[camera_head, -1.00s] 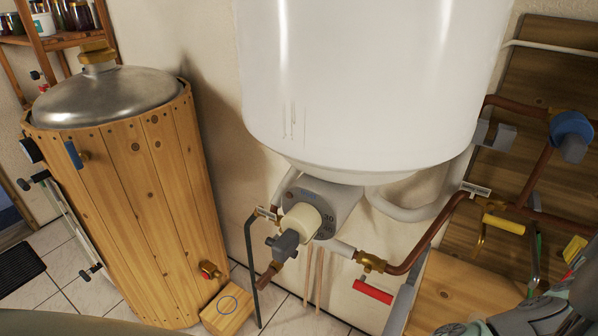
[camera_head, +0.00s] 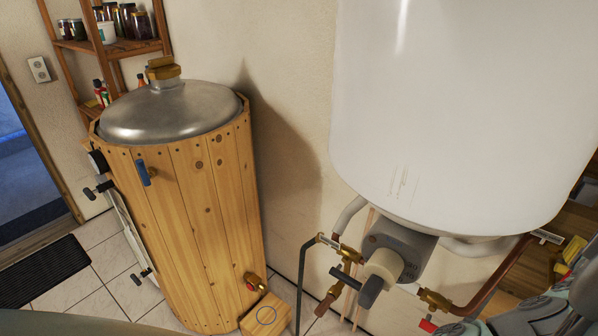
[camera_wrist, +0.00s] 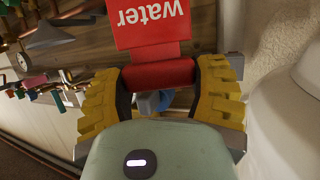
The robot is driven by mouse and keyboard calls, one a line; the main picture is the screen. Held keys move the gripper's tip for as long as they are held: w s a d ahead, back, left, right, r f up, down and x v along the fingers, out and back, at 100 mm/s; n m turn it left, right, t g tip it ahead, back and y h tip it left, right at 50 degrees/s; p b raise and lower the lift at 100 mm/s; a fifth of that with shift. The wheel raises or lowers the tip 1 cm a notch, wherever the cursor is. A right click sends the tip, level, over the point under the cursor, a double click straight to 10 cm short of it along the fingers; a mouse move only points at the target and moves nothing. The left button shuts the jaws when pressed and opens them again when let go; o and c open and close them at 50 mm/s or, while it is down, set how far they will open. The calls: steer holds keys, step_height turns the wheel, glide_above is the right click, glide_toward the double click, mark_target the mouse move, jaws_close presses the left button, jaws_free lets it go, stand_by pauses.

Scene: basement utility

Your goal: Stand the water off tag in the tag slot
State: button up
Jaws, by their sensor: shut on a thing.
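The water off tag (camera_wrist: 150,22) is a red plate with white lettering, "water" upside down in the wrist view, on a red round grip (camera_wrist: 158,75). My gripper (camera_wrist: 158,88) is shut on that grip, with a yellow ribbed finger on each side. The tag's upper end runs out of the wrist view. In the head view, a yellow fingertip of my gripper (camera_head: 573,249) shows at the right edge; the rest is mostly cut off. I cannot make out the tag slot in either view.
A white water heater (camera_head: 450,110) hangs at right, with a grey valve unit (camera_head: 395,250) and copper pipes below. A wood-clad tank (camera_head: 195,220) stands left of it. A small wooden block (camera_head: 265,315) lies on the tiles. A shelf with jars (camera_head: 125,48) stands behind.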

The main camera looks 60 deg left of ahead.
step_height(320, 180, up, 28)
steer(key=p, duration=2.6)
steer(key=shift+a+f, duration=0.1)
